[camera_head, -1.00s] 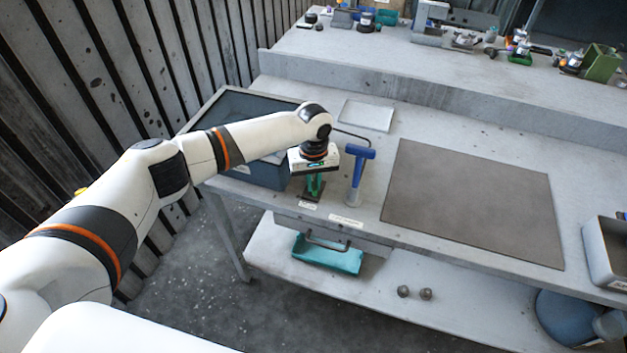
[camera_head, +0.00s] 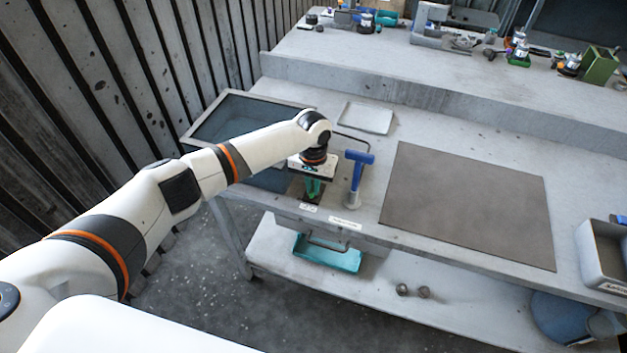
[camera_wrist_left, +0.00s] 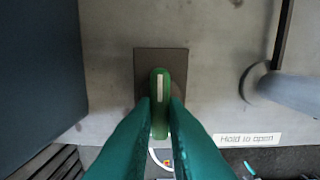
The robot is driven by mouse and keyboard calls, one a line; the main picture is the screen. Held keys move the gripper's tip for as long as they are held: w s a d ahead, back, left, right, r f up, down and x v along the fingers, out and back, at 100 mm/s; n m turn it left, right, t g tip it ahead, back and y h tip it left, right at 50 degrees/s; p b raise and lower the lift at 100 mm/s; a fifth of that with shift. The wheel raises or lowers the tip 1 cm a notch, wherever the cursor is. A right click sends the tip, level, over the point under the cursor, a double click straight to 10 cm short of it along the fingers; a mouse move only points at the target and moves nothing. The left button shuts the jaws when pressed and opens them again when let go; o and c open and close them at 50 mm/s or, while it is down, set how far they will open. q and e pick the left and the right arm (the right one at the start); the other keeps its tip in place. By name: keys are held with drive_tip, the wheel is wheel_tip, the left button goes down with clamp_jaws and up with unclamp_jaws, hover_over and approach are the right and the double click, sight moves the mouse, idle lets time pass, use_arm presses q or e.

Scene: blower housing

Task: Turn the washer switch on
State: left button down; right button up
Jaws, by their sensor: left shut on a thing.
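The washer switch (camera_wrist_left: 160,85) is a green lever with a white stripe. It stands on a dark square plate (camera_wrist_left: 160,56) at the table's front edge. In the left wrist view, my left gripper (camera_wrist_left: 160,108) has its green fingers on both sides of the lever, shut on it. In the head view, my left gripper (camera_head: 313,188) points down over the dark plate (camera_head: 308,198), and its fingers and wrist hide most of the switch. My right gripper is in neither view.
A blue T-shaped handle (camera_head: 356,172) stands close to the right of my left gripper, by a "Hold to open" label (camera_wrist_left: 247,139). A dark basin (camera_head: 235,118) lies to the left.

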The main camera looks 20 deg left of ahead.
sight(312, 187)
use_arm(q)
drive_tip(key=m, duration=0.3)
drive_tip(key=shift+p, duration=0.4)
drive_tip(key=shift+a+m, duration=0.1)
drive_tip(key=shift+m, duration=1.4)
drive_tip(key=c, duration=1.5)
unclamp_jaws()
drive_tip(key=shift+o, duration=0.2)
wheel_tip(312, 187, up, 12)
drive_tip(key=b, duration=0.1)
drive_tip(key=shift+b, duration=0.3)
